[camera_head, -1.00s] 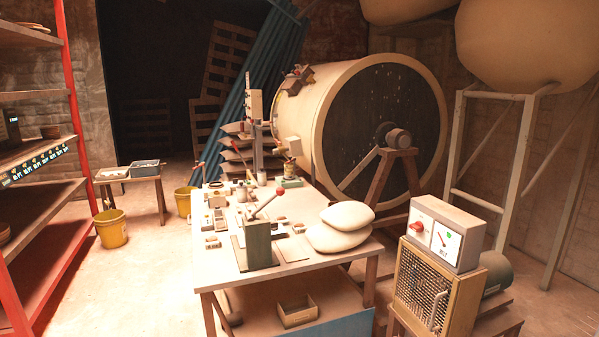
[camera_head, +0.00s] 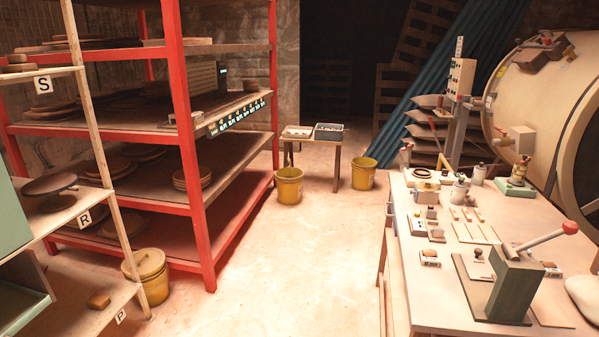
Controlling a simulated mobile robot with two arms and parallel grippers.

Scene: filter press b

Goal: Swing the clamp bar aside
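I cannot tell for sure which part is the clamp bar. A hatch-like fitting (camera_head: 540,52) with a bar and red ends sits on the upper side of the cream drum (camera_head: 508,92) at the right edge. On the table (camera_head: 420,310) stands a dark green block press (camera_head: 514,285) with a pale lever (camera_head: 540,239) ending in a red knob; the lever slopes up to the right. Neither of my grippers is in view.
A red-framed shelf rack (camera_head: 195,190) fills the left, with a lettered shelf (camera_head: 60,215) nearer. Yellow buckets (camera_head: 289,186) and a small side table (camera_head: 338,150) stand behind. The floor (camera_head: 310,255) between rack and table is clear. Small items crowd the table.

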